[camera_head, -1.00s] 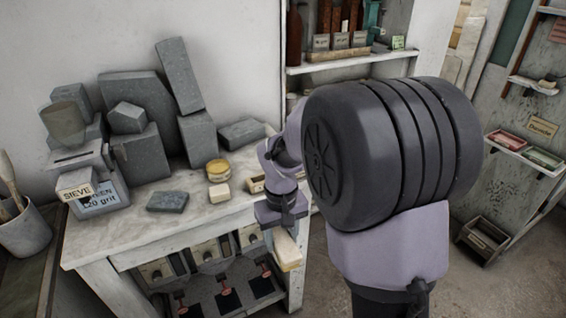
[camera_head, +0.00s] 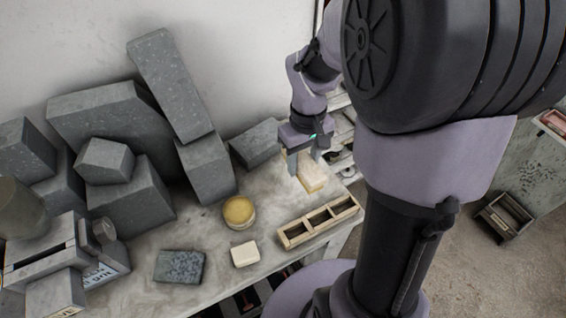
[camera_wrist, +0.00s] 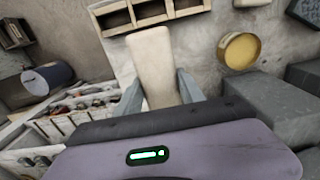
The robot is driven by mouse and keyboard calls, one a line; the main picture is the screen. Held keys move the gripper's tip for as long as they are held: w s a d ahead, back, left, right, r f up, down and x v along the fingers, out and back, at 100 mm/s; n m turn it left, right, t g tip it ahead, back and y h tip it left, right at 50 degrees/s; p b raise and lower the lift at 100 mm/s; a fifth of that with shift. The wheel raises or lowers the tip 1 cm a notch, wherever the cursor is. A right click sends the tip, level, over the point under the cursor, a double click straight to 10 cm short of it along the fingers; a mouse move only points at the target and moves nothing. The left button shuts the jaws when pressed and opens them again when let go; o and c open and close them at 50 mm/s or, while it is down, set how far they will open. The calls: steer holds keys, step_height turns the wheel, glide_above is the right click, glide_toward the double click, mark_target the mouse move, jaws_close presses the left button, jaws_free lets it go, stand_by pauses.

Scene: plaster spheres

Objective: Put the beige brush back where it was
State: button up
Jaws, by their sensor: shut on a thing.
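The beige brush (camera_head: 312,183) is a pale block-like piece at the right end of the worktop (camera_head: 213,290). My gripper (camera_head: 303,166) is shut on it from above, and the fingers hide part of its sides. In the wrist view the brush (camera_wrist: 156,62) stretches out between the two grey fingers (camera_wrist: 160,93), with its far end close to the wooden compartment tray (camera_wrist: 148,14). I cannot tell whether the brush touches the worktop. The tray (camera_head: 318,222) lies in front of the brush in the head view, and its compartments look empty.
A yellow round tin (camera_head: 239,212), a cream block (camera_head: 245,254) and a dark grey slab (camera_head: 179,266) lie left of the tray. Several large grey blocks (camera_head: 125,125) are stacked against the wall. One grey block (camera_head: 256,143) lies just left of my gripper.

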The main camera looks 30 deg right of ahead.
steer(key=f+b, duration=0.3)
steer(key=f, duration=0.7)
steer(key=shift+s, duration=0.2)
steer(key=o, duration=1.2)
steer(key=shift+f, duration=0.1)
